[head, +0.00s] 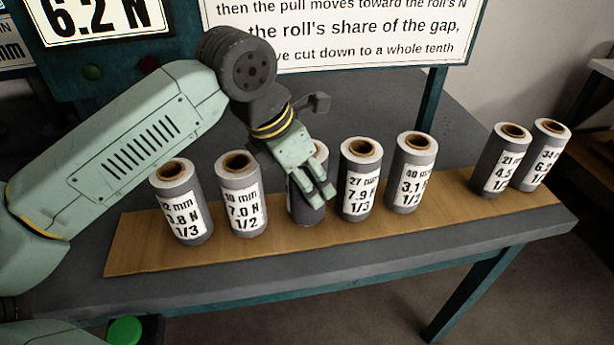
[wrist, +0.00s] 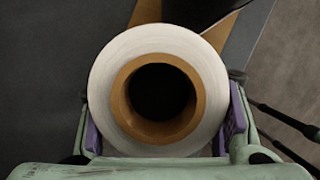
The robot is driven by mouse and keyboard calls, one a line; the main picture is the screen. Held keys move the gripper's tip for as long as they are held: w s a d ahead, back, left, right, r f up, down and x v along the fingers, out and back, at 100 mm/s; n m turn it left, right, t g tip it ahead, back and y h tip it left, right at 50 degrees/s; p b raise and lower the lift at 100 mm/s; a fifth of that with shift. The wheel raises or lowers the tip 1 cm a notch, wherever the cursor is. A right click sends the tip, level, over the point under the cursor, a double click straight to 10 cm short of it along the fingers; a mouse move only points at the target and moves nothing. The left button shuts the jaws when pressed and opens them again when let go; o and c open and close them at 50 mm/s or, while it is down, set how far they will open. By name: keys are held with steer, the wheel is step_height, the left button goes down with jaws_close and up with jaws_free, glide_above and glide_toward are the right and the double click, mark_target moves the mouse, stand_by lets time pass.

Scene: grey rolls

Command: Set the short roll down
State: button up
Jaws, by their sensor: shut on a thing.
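My gripper (head: 322,196) is shut on a grey roll (head: 298,209), the third from the left in the row. The fingers cover most of its label, so its print cannot be read. In the wrist view the roll's white top ring and brown core (wrist: 196,60) face the camera, between the purple pads of my gripper (wrist: 163,128). The roll looks upright and in line with its neighbours. Its base appears at the wooden board (head: 135,252), but I cannot tell for sure that it touches.
A 30 mm roll (head: 242,205) stands close on the left and a 27 mm roll (head: 357,185) close on the right. More labelled rolls stand along the board, with a wide bare stretch between the 40 mm roll (head: 409,178) and the two right-hand rolls. A sign (head: 365,30) stands behind.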

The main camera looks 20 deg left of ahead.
steer(key=shift+f, duration=0.25)
steer(key=shift+f+b, duration=0.2)
steer(key=shift+b, duration=0.15)
steer(key=o, duration=1.3)
steer(key=shift+c, duration=0.2)
steer(key=shift+r, duration=0.1)
steer(key=b+v, duration=0.1)
steer(key=v, duration=1.1)
